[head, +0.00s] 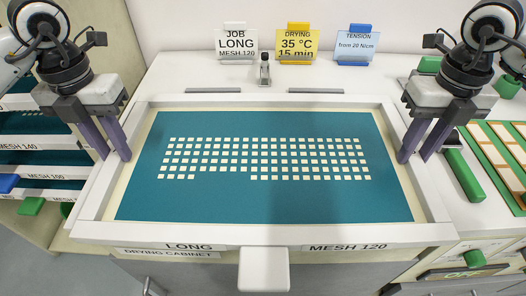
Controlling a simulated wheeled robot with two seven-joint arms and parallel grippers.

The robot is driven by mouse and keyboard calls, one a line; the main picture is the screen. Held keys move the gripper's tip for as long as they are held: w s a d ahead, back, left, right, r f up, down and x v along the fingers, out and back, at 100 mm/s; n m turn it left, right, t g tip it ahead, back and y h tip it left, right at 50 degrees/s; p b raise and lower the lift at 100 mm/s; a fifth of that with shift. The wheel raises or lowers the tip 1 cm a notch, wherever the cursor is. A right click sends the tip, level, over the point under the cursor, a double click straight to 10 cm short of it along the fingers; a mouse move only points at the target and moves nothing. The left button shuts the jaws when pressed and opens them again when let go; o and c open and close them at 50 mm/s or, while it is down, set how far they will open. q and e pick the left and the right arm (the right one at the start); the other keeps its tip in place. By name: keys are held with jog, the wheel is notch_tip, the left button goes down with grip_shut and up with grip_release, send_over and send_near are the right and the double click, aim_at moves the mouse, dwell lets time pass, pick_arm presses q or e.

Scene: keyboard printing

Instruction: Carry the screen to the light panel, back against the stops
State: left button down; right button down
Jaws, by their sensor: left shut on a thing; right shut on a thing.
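The screen (330,233) is a wide white frame with teal mesh and rows of small pale key-shaped squares. Its front rim reads LONG and MESH 120. My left gripper (110,154) is shut on the screen's left side rim, and my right gripper (416,156) is shut on its right side rim. Two grey bars, which look like the stops, lie just behind the screen's back rim: a left bar (213,90) and a right bar (316,91). A narrow gap seems to show between them and the rim. The light panel is not clearly visible; the screen covers the surface below it.
Upright cards for job (236,42), drying (297,42) and tension (357,45) stand behind the bars. A small dark device (264,70) stands between the bars. Labelled shelves (40,145) are at left. A green-handled tool (464,172) and a green-edged board (500,150) lie at right.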

pick_arm(q)
jog(key=c, duration=1.5)
grip_release()
pick_arm(e)
jog(key=c, duration=1.5)
grip_release()
jog(key=shift+f, duration=0.1)
pick_arm(q)
notch_tip(320, 180, up, 12)
jog(key=shift+f, duration=0.1)
pick_arm(e)
notch_tip(320, 180, up, 12)
jog(key=shift+r, duration=0.1)
